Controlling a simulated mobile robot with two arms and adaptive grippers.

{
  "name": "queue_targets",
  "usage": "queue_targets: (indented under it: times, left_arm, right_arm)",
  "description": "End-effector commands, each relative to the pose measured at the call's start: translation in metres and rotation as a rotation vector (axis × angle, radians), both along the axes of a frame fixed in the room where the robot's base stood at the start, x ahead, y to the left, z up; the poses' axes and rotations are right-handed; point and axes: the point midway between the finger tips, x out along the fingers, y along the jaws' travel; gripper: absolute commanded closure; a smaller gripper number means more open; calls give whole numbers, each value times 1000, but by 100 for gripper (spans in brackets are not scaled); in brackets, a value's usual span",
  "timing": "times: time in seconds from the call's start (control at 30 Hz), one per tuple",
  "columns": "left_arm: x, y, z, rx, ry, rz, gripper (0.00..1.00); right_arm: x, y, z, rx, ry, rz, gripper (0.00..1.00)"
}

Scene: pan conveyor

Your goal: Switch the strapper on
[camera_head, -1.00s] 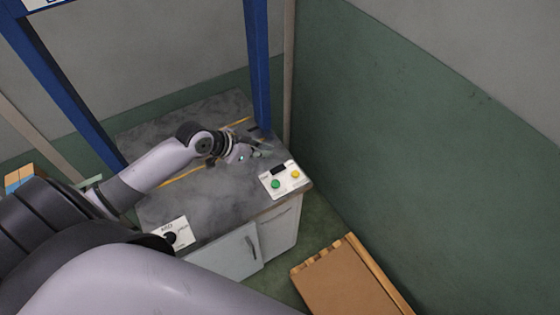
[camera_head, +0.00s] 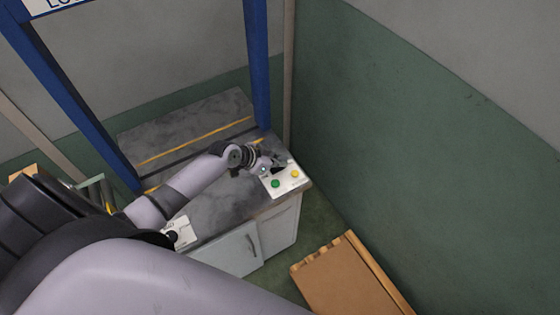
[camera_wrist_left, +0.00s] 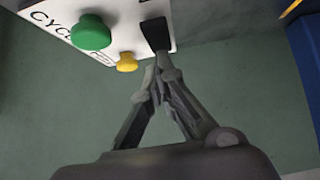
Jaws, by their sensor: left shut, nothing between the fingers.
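The strapper is a grey-topped cabinet (camera_head: 222,207) with a blue frame (camera_head: 258,65) over it. A white control panel (camera_head: 289,187) sits at its right front corner, with a green button (camera_head: 276,184) and a yellow button (camera_head: 295,174). The wrist view shows the green button (camera_wrist_left: 90,32), the yellow button (camera_wrist_left: 127,62) and a black switch (camera_wrist_left: 155,33) on the panel. My left gripper (camera_wrist_left: 158,68) is shut and empty, its fingertips just below the black switch in that view. I cannot tell if they touch it. In the head view the left gripper (camera_head: 277,163) partly covers the panel's far edge.
A second white panel with a black knob (camera_head: 172,236) is at the cabinet's left front, partly behind my arm. A brown wooden-edged box or pallet (camera_head: 345,280) lies on the floor at front right. A green and grey wall (camera_head: 420,150) stands close on the right.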

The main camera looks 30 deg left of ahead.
Motion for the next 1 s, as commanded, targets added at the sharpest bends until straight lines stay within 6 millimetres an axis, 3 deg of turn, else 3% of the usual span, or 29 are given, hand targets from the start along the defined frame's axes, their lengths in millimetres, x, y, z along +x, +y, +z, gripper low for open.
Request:
queue_targets:
  times: [0.17,1.0]
  left_arm:
    - [3,-2,0,24,39,-2,100]
    - [-12,7,-4,29,52,0,100]
  right_arm:
    - [0,0,9,0,0,0,60]
    - [0,0,11,0,0,0,60]
